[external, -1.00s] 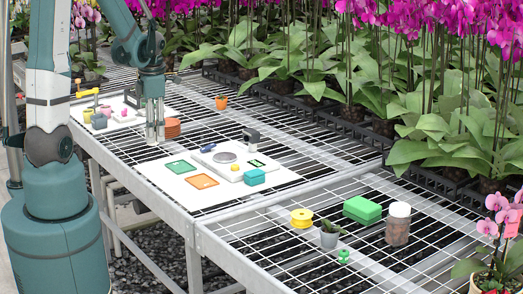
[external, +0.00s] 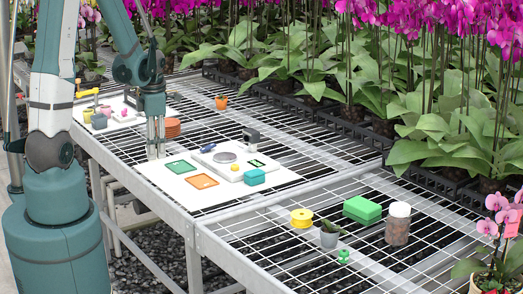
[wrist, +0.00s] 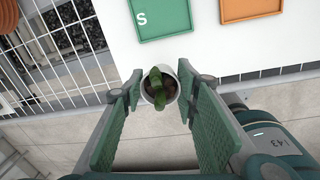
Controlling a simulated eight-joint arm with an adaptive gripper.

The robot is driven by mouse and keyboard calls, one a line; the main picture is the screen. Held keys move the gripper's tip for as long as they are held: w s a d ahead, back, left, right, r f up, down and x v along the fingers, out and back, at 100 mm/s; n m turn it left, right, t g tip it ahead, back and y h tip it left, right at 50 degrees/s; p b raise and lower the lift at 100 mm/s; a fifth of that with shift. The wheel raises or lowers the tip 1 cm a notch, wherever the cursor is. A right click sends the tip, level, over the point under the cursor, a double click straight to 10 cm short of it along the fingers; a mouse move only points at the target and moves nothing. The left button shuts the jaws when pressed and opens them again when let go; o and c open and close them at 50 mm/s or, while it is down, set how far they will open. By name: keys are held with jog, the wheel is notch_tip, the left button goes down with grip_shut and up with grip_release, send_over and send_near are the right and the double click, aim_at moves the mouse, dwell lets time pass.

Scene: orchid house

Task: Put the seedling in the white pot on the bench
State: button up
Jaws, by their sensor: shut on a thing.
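A small white pot (wrist: 151,96) with a dark green seedling (wrist: 158,82) in it is between my fingers in the wrist view. My gripper (wrist: 160,92) is shut on this pot, one pad on each side. In the wrist view the pot shows just off the edge of the white board, with pale floor behind it. In the external view my gripper (external: 155,152) points down by the left corner of the board, near the bench's front edge; the pot cannot be made out there. The wire-mesh bench (external: 300,150) runs from back left to front right.
The white board (external: 235,190) bears a green tray (external: 181,168), an orange tray (external: 202,181), a scale (external: 225,157) and a teal box (external: 254,177). Terracotta saucers (external: 173,128) stand behind my gripper. Mesh between is partly clear.

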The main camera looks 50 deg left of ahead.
jog(key=shift+f, duration=0.1)
jog(key=shift+f+b, duration=0.6)
jog(key=shift+f, duration=1.4)
jog(key=shift+f, duration=0.2)
jog(key=o, duration=0.9)
jog(key=shift+r, duration=0.15)
jog(key=shift+s+d+r+p, duration=0.15)
jog(key=shift+r+p, duration=0.35)
jog(key=shift+r, duration=1.5)
jog(key=shift+w+d+r+p, duration=0.1)
jog(key=shift+d+r+p, duration=0.3)
jog(key=shift+r, duration=1.65)
jog(key=shift+s+d+r+p, duration=0.1)
jog(key=shift+r+p, duration=0.55)
jog(key=shift+r, duration=1.35)
